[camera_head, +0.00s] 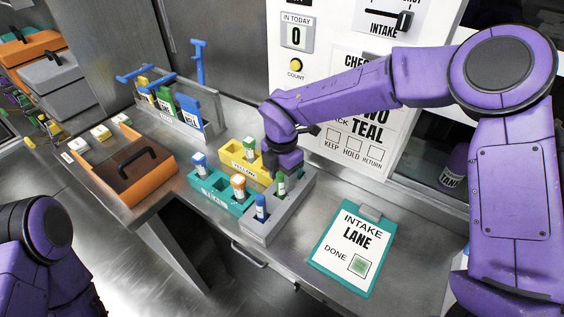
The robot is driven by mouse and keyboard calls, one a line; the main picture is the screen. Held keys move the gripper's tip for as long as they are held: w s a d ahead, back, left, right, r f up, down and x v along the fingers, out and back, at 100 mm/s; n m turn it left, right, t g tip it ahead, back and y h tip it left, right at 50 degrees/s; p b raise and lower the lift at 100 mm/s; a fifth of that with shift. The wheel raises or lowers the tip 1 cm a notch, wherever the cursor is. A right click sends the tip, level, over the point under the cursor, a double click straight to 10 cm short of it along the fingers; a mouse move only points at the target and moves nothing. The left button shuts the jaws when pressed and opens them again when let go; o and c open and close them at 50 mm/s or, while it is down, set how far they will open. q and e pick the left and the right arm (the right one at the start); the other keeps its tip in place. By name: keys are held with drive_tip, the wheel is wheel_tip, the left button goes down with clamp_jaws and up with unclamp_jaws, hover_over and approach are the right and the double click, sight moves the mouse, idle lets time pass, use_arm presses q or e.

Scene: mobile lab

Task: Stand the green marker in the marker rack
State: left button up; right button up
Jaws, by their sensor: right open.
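A green marker (281,184) stands upright at the grey rack (262,230), directly below my right gripper. Its lower end is hidden, so I cannot tell how deep it sits. My right gripper (284,168) is open and points down just over the marker; the fingers are small and partly hidden by the wrist. A blue marker (261,204) stands in the near part of the same grey rack. Another green-capped item (249,145) stands at the yellow block. My left arm shows at lower left, but its gripper is out of view.
A teal block (222,205) holds blue-capped and orange-capped items beside the yellow block (236,163). An orange bin (155,185) and a binder rack (190,131) stand to the left. A teal clipboard (325,262) lies on the right of the counter. Bare counter surrounds the clipboard.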

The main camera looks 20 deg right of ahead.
wheel_tip(320, 180, up, 10)
drive_tip(key=shift+s+r+b, duration=0.1)
drive_tip(key=shift+r+b, duration=0.1)
drive_tip(key=shift+b, duration=0.3)
